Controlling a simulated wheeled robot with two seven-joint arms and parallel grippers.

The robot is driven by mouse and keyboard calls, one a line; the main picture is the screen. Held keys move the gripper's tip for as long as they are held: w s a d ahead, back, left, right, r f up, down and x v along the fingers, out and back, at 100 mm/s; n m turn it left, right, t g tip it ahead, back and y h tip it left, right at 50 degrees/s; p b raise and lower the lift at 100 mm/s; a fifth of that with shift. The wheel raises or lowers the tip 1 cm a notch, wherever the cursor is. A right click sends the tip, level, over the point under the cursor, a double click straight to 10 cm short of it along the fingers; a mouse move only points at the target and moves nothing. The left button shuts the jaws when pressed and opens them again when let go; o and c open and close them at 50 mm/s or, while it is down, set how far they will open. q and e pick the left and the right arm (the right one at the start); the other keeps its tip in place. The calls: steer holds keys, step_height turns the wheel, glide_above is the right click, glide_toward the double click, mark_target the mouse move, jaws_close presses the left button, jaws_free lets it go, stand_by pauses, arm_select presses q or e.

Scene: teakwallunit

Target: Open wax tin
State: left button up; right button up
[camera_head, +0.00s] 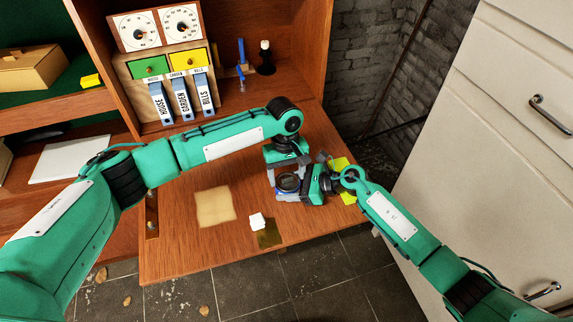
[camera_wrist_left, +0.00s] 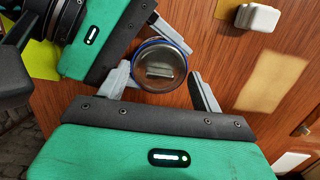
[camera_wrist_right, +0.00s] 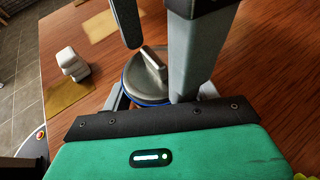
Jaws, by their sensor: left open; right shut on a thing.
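The wax tin (camera_head: 288,182) is round, with a grey metal top and a blue band at its side. It stands at the right part of the wooden desk. A raised bar shows on its lid (camera_wrist_left: 160,60) in the left wrist view. My right gripper (camera_head: 296,188) is shut on the tin from the side, a finger on either side of it. My left gripper (camera_wrist_left: 162,88) is open above the tin, its fingers apart on either side of the lid. In the right wrist view the left gripper's fingers partly hide the tin (camera_wrist_right: 143,82).
A white block (camera_head: 257,221) is by a dark yellow square (camera_head: 270,235) near the desk's front edge. A tan square (camera_head: 216,206) lies to the left. Binders (camera_head: 182,97) stand at the back.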

mark_target(287, 177)
arm_select(q)
steer(key=shift+f, duration=0.15)
steer(key=c, duration=0.8)
steer(key=shift+o, duration=0.2)
steer(key=shift+r, duration=0.2)
steer(key=shift+r, duration=0.95)
steer(key=shift+r, duration=2)
arm_select(e)
steer(key=o, duration=1.5)
steer(key=shift+c, duration=0.2)
